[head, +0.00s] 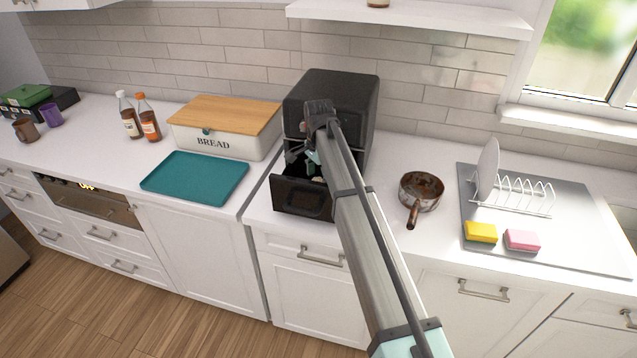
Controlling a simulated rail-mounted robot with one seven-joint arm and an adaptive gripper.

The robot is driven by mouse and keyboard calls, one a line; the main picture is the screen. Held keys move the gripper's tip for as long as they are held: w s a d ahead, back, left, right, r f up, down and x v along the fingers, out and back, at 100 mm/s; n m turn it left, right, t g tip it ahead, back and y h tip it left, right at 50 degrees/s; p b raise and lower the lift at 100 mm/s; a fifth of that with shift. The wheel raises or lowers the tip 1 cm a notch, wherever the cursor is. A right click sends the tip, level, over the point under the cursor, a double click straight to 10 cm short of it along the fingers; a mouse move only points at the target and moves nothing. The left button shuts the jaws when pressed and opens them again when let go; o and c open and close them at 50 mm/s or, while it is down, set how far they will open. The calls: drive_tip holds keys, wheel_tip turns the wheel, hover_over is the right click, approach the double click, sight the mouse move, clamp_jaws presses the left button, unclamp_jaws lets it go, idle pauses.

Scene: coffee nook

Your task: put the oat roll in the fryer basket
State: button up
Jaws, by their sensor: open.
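The black air fryer (345,90) stands against the tiled wall. Its basket (301,197) is pulled out at the front, with the inside partly hidden by my arm. My gripper (298,158) is open, just above the back of the basket, in front of the fryer; its fingers are small and partly covered by my arm. A small pale tan patch (318,179) shows inside the basket beside my arm. It may be the oat roll, but too little of it shows to be sure. No roll shows elsewhere on the counter.
A teal tray (196,177) lies empty left of the fryer, before the bread box (212,140). Two bottles (149,118) stand further left. A saucepan (421,191), a yellow sponge (480,232), a pink sponge (522,240) and a dish rack (513,196) are on the right.

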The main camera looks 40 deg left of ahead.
sight(319, 180)
wheel_tip(319, 180, up, 6)
drive_tip(key=shift+f+b, duration=0.2)
drive_tip(key=shift+b, duration=0.55)
drive_tip(key=shift+r, duration=0.1)
